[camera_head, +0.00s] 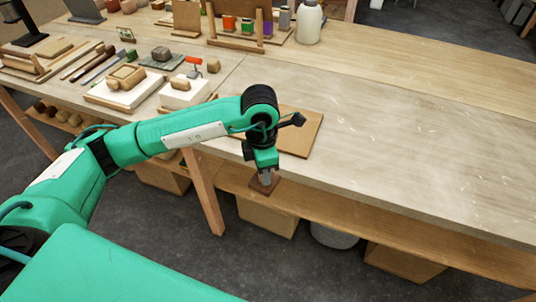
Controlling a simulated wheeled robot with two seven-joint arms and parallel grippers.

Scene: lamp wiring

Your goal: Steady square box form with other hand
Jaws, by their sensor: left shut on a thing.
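My left gripper (265,175) hangs down just in front of the table's front edge. It is shut on a small dark brown, flat piece (263,186), seen below the fingers; most of its shape is hard to make out. A tan square box form (126,77) sits on a white slab (108,97) on the left part of the table, well apart from the gripper. My right gripper is not in view.
A tan wooden board (301,137) lies on the table (410,135) behind my left wrist. A second white slab (176,101) carries a small block. Rods and tools lie at the left. A white jug (308,22) stands at the back. The table's right side is clear.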

